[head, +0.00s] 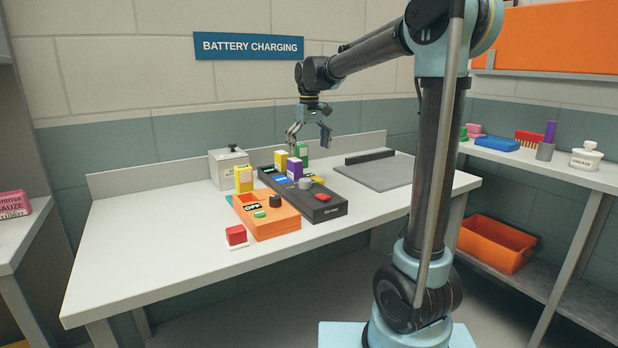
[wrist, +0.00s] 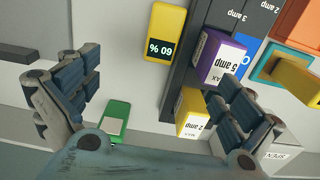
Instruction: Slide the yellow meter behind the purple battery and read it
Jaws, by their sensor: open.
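The yellow meter (wrist: 165,42) lies beside the dark charger in the wrist view, its small dark display appearing upside down and showing 60 %. My gripper (head: 309,135) is open and empty above the back of the charger. In the wrist view its fingers (wrist: 148,100) are wide apart, with the meter between and beyond them, touching neither.
The dark charger (head: 333,207) also carries a yellow battery (head: 281,160). A green block (wrist: 115,118) stands behind it. The orange charger (head: 275,225), showing OFF, holds another yellow battery (head: 243,180). A grey mat (head: 378,174) lies to the right.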

